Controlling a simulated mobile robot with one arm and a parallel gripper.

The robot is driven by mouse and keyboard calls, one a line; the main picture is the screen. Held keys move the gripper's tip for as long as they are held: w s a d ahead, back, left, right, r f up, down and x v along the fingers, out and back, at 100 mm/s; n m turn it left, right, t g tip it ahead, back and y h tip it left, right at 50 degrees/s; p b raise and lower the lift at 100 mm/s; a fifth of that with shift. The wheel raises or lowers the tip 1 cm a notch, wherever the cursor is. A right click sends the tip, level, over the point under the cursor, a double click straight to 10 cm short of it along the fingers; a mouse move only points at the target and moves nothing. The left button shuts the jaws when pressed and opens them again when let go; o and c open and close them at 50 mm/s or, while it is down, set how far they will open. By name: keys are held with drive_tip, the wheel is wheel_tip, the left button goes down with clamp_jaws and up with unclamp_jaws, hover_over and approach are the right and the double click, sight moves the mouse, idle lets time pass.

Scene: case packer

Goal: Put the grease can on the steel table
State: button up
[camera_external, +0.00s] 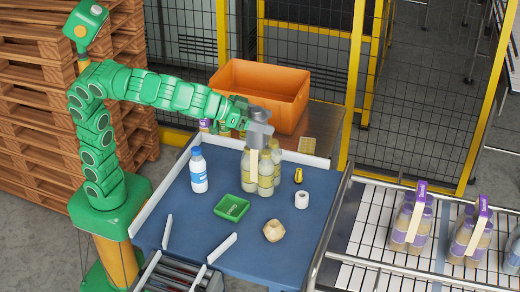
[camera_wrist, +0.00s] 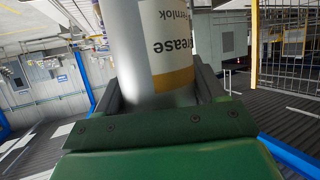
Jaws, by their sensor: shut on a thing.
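The grease can (camera_wrist: 165,50) fills the upper middle of the wrist view, grey with a white label and a gold band. My gripper (camera_wrist: 156,98) is shut on it, with one finger on each side. In the external view my gripper (camera_external: 248,109) holds the grey can (camera_external: 259,132) above the blue worktop, in front of or over a pack of yellowish bottles (camera_external: 266,172). I cannot tell the gap between can and bottles. The steel table (camera_external: 327,122) is behind the worktop, with an orange crate (camera_external: 262,90) and a small yellowish block (camera_external: 307,145) on it.
The blue worktop (camera_external: 200,225) holds a white bottle with blue cap (camera_external: 198,172), a green tray (camera_external: 231,207), a wooden polyhedron (camera_external: 273,230), a white roll (camera_external: 301,200) and a small yellow item (camera_external: 298,175). A conveyor (camera_external: 370,235) with bottle packs is right. Steel table shows bare room beside the crate.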

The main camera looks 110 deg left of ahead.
drive_tip(key=w+a+f, duration=0.1)
drive_tip(key=a+f, duration=0.2)
drive_tip(key=a, duration=0.9)
drive_tip(key=a+f, duration=0.3)
drive_tip(key=a, duration=0.9)
drive_tip(key=s+a+f, duration=0.4)
drive_tip(key=a+f, duration=0.4)
drive_tip(key=a, duration=0.3)
drive_tip(key=s+a+f+m+h, duration=0.2)
drive_tip(key=s+a+f+h, duration=0.1)
drive_tip(key=s+a+f, duration=0.75)
drive_tip(key=s+d+f+m+t+h, duration=0.1)
drive_tip(key=s+d+f+m+h, duration=0.3)
drive_tip(key=s+f, duration=0.75)
drive_tip(key=shift+n+y, duration=0.6)
drive_tip(key=shift+y, duration=0.1)
drive_tip(key=shift+d+f, duration=0.2)
drive_tip(key=shift+f, duration=0.95)
drive_tip(key=shift+d+f, duration=0.15)
drive_tip(key=shift+f, duration=0.95)
drive_tip(key=shift+d+f, duration=0.2)
drive_tip(key=shift+f, duration=0.95)
